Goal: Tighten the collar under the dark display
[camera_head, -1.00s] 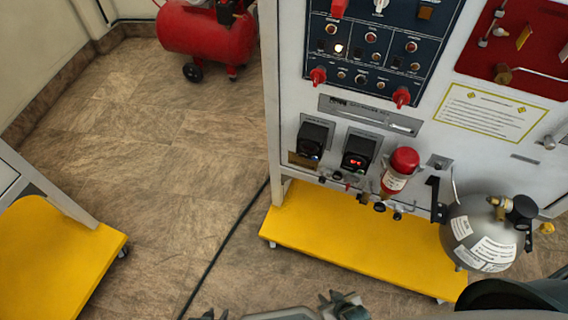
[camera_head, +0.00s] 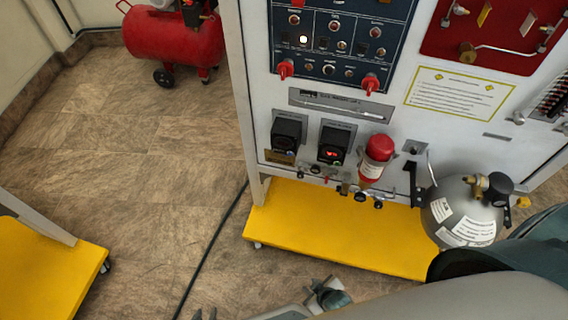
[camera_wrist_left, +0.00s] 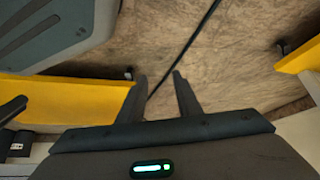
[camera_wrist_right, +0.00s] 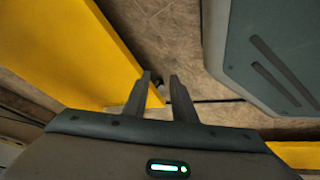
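Two black display units sit low on the white panel. The left one is the dark display (camera_head: 286,134), with no lit digits that I can make out. The right one, the lit display (camera_head: 333,144), shows red digits. Small fittings (camera_head: 315,170) stick out below them; they are too small to tell which is the collar. My left gripper (camera_wrist_left: 158,78) shows in the left wrist view with fingers apart and nothing between them. My right gripper (camera_wrist_right: 160,77) shows in the right wrist view, also apart and empty, over the floor. Both are away from the panel.
A grey tank (camera_head: 464,212) with a black knob is further right. A yellow base (camera_head: 330,238) juts out below the panel. A black cable (camera_head: 215,240) crosses the open floor. A red compressor (camera_head: 172,38) stands behind.

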